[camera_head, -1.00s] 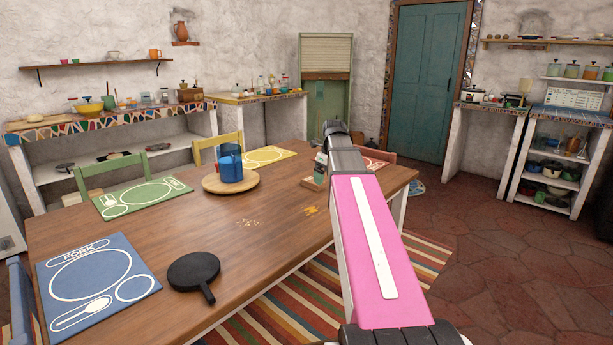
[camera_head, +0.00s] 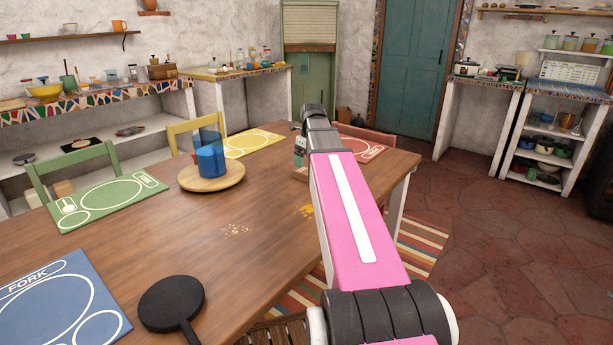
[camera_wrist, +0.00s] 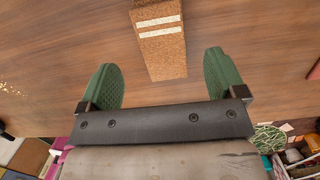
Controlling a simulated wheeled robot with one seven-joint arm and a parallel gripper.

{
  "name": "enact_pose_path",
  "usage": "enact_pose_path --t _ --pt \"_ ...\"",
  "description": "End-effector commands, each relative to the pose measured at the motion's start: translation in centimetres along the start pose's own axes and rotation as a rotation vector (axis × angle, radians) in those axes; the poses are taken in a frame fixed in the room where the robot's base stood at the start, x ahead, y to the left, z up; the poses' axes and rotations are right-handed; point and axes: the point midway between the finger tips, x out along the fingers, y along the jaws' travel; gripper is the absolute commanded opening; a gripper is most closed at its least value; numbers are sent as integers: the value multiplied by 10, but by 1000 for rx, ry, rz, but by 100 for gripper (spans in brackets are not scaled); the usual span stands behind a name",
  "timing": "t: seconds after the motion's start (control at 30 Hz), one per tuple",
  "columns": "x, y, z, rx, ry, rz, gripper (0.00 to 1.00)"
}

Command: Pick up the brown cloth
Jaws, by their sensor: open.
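In the wrist view, a brown, speckled, folded-looking thing with two white stripes (camera_wrist: 163,52), which looks like the brown cloth, lies on the wooden table. My gripper (camera_wrist: 160,60) is open, with its two green fingers apart. In the picture, the cloth's near end shows between the fingertips and its far end runs out of the top of the frame. I cannot tell how high the fingers are above it. In the head view, my arm hides the gripper and most of the table's far right end.
A blue cup (camera_head: 210,160) stands on a round wooden board (camera_head: 212,180). A black round paddle (camera_head: 172,303) lies near the front. Blue (camera_head: 50,310), green (camera_head: 108,203), yellow (camera_head: 247,143) and red (camera_head: 366,149) placemats lie around the table. Crumbs (camera_head: 235,229) lie mid-table.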

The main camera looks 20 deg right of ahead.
Motion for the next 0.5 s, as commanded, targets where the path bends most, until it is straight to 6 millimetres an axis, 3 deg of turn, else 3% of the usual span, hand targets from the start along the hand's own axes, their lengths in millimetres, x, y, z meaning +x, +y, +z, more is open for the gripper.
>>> enact_pose_path --t 0.33,0.5 --pt "22 0 -3 0 0 0 89" --pt "43 -2 -8 1 1 1 89"
